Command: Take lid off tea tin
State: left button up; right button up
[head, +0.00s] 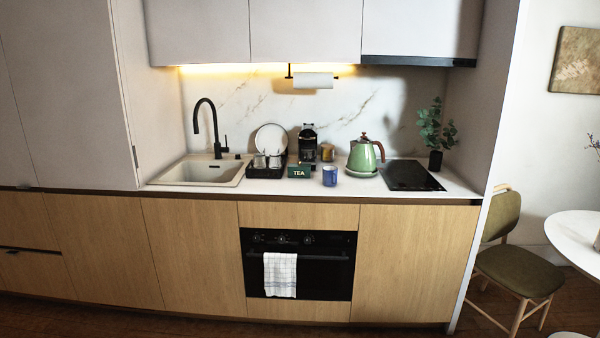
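A small dark green tin marked TEA (299,171) stands upright near the front edge of the counter, left of the blue mug. It is small in the view, and I cannot make out its lid as a separate part. Neither of my grippers shows in the head view, and nothing of mine touches the tin.
A blue mug (330,176) stands right of the tin. A dish rack (262,172) with glasses is to its left. Behind are a black coffee machine (308,144) and a yellowish canister (327,152). A green kettle (363,157), cooktop (411,175) and sink (199,172) flank them.

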aim_at(299, 165)
jog(key=i+z, duration=0.15)
jog(key=i, duration=0.4)
jog(key=i+j+z, duration=0.15)
jog(key=i, duration=0.45)
jog(key=i+j+z, duration=0.2)
jog(key=i, duration=0.35)
jog(key=i+j+z, duration=0.15)
jog(key=i+j, duration=0.15)
jog(key=i, duration=0.25)
jog(key=i+j+z, duration=0.15)
jog(key=i+j, duration=0.15)
jog(key=i, duration=0.25)
jog(key=i+j+z, duration=0.15)
jog(key=i+j, duration=0.25)
jog(key=i, duration=0.1)
